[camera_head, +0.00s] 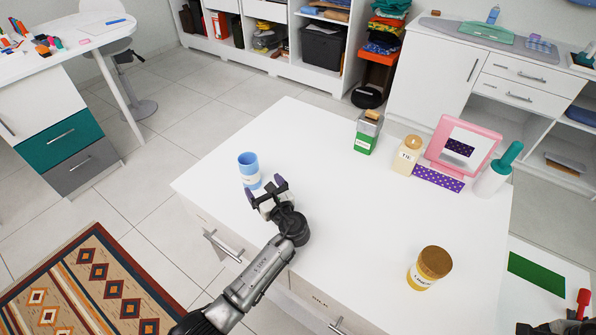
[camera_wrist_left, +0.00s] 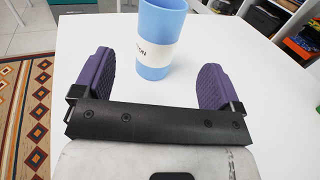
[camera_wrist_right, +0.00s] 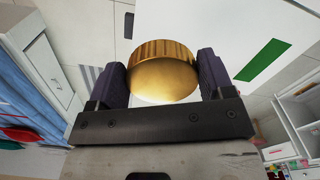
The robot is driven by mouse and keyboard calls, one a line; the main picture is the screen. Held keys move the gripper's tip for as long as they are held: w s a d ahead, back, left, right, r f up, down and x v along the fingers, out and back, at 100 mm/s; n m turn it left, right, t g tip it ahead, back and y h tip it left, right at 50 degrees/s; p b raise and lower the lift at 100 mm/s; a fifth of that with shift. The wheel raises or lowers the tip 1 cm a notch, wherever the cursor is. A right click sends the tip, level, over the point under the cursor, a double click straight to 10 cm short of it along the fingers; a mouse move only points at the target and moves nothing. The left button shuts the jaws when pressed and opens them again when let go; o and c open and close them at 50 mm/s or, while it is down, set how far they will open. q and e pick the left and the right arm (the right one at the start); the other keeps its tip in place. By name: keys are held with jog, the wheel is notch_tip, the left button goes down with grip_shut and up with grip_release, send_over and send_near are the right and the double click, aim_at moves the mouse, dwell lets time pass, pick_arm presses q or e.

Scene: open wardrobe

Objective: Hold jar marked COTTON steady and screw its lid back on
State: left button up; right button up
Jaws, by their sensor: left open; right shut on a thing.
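The jar marked COTTON (camera_head: 249,172) is a light blue cup-like jar with a white label. It stands upright and open-topped near the table's left corner. In the left wrist view the jar (camera_wrist_left: 158,35) shows only the end of its label, and its top is cut off. My left gripper (camera_head: 266,188) is open, its purple fingers pointing at the jar, which is just beyond the fingertips. My right gripper (camera_wrist_right: 163,78) is shut on a round gold lid (camera_wrist_right: 163,85). In the head view the right gripper is mostly cut off at the bottom right corner.
A yellow jar with a brown-gold lid (camera_head: 429,268) stands on the table's front right. A green tin (camera_head: 367,132), a cream jar (camera_head: 407,155), a pink-framed mirror (camera_head: 463,147) and a white bottle with a teal top (camera_head: 497,171) stand along the back. The table's middle is clear.

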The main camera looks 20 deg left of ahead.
aim_at(253, 172)
pick_arm(q)
jog(key=b+x, duration=0.1)
jog(key=x, duration=0.4)
jog(key=shift+a, duration=0.2)
pick_arm(e)
jog(key=shift+f, duration=0.85)
pick_arm(q)
jog(key=shift+w+b, duration=0.1)
jog(key=shift+b, duration=0.2)
pick_arm(e)
jog(key=shift+f, duration=0.1)
pick_arm(q)
jog(key=shift+w+a+f+b, duration=0.3)
jog(key=shift+a+b, duration=0.1)
jog(key=shift+a, duration=0.1)
jog(key=b+x, duration=0.1)
jog(key=x, duration=0.2)
jog(key=shift+b, duration=0.3)
jog(key=shift+w+a+r, duration=0.1)
jog(key=shift+w+a, duration=0.15)
jog(key=shift+a, duration=0.2)
pick_arm(e)
notch_tip(253, 172, down, 2)
jog(key=shift+f, duration=0.2)
pick_arm(q)
jog(key=shift+d, duration=0.1)
jog(key=c, duration=1.1)
